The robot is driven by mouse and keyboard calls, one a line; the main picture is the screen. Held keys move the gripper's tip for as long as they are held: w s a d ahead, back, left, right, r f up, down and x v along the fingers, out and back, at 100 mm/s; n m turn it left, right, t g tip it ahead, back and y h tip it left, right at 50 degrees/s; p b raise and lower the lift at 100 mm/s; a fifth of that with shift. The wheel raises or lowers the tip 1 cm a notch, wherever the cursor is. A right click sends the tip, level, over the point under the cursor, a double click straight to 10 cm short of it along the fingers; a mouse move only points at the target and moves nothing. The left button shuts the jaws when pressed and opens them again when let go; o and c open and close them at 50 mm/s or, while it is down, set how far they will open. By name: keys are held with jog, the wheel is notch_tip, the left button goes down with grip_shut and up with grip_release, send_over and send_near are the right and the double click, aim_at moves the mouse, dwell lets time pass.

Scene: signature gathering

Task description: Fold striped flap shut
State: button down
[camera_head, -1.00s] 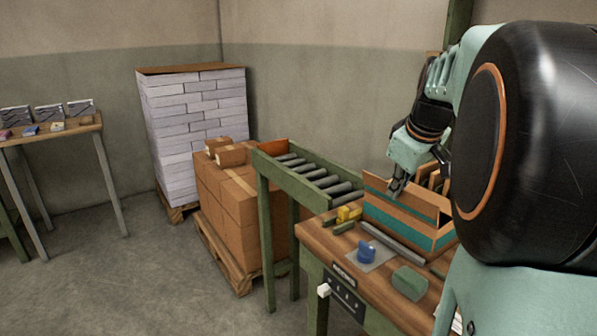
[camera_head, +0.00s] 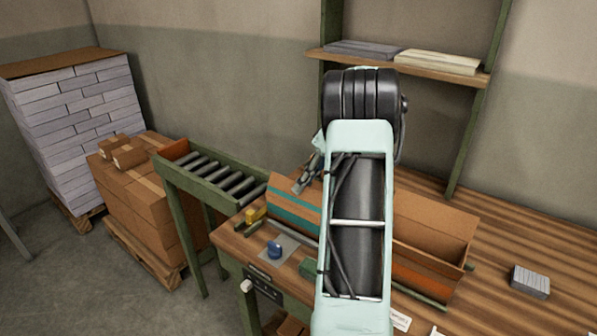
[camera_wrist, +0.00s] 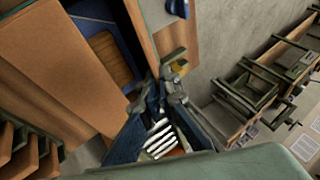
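A cardboard panel with a teal stripe (camera_head: 290,213) stands on the left side of a carton on the wooden bench, partly hidden behind my arm. To the right of my arm an open cardboard box part with an orange stripe (camera_head: 425,268) shows. My gripper (camera_head: 301,186) is at the top edge of the teal-striped panel in the head view; contact cannot be told. In the wrist view my gripper (camera_wrist: 174,70) is beside an upright cardboard edge (camera_wrist: 140,35), with brown board and a dark opening to its left. Its finger gap is unclear.
A roller conveyor (camera_head: 215,178) stands left of the bench. A blue object (camera_head: 275,250) and yellow blocks (camera_head: 254,215) lie near the bench's front left. A grey stack (camera_head: 530,281) is at right. A shelf (camera_head: 400,68) is behind.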

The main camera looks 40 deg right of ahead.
jog(key=y+p, duration=0.1)
jog(key=d+y+p, duration=0.1)
jog(key=p, duration=0.1)
jog(key=shift+w+d+f+m+g, duration=0.1)
jog(key=shift+w+f+m+g, duration=0.1)
jog(key=shift+f+m+g, duration=0.1)
jog(key=shift+w+d+f+g+y+p, duration=0.15)
jog(key=shift+f+y+p, duration=0.1)
jog(key=shift+y+p, duration=0.3)
jog(key=shift+s+d+f+g+y+p, duration=0.15)
jog(key=shift+f+y+p, duration=0.1)
jog(key=shift+y+p, duration=0.25)
jog(key=shift+w+f+m+y, duration=0.1)
jog(key=shift+w+m+y, duration=0.05)
jog(key=shift+m+y, duration=0.15)
